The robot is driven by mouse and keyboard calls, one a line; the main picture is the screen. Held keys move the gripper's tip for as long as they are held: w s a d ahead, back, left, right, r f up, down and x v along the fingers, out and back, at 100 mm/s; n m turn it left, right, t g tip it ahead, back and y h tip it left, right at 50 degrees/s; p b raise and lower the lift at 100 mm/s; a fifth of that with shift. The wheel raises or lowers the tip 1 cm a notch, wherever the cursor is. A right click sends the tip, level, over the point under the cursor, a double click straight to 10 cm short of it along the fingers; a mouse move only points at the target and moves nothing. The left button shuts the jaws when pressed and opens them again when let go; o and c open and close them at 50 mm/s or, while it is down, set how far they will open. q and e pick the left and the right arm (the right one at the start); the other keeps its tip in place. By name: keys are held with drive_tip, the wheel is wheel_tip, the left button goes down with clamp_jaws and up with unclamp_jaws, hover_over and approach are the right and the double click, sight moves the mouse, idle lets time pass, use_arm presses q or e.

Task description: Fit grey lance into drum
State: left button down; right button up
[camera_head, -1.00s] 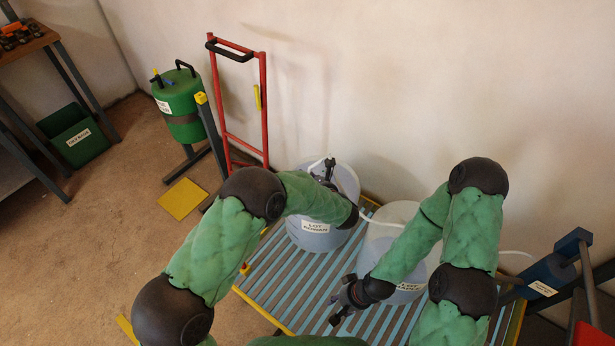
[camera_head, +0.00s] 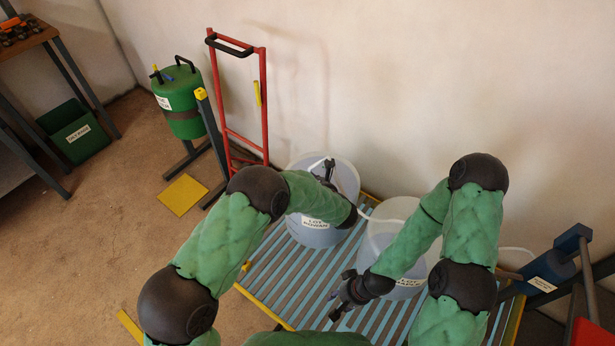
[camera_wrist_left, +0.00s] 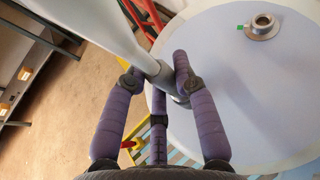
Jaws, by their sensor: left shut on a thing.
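The left drum (camera_head: 306,236), pale and labelled LOT ROWAN, stands upright on a striped platform. Its pale lid (camera_wrist_left: 235,85) fills the right of the left wrist view, with a round metal port (camera_wrist_left: 262,26) beside a green mark. My left gripper (camera_head: 328,172) is over this drum, its far side partly hidden by my arm. In the wrist view its purple fingers (camera_wrist_left: 166,82) are shut on the grey lance (camera_wrist_left: 105,38), which slants from the upper left. The lance is apart from the port; its lower end is hidden. My right gripper (camera_head: 343,298) looks open and empty, low before the right drum (camera_head: 388,225).
The striped platform (camera_head: 285,285) has yellow edges. A red hand truck (camera_head: 264,115) stands behind the left drum, a green canister (camera_head: 180,103) farther left. A blue post device (camera_head: 552,270) stands at right. A pale hose runs from the left drum toward the right one.

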use_arm(q)
drive_tip(key=c, duration=0.9)
unclamp_jaws()
drive_tip(key=v, duration=1.2)
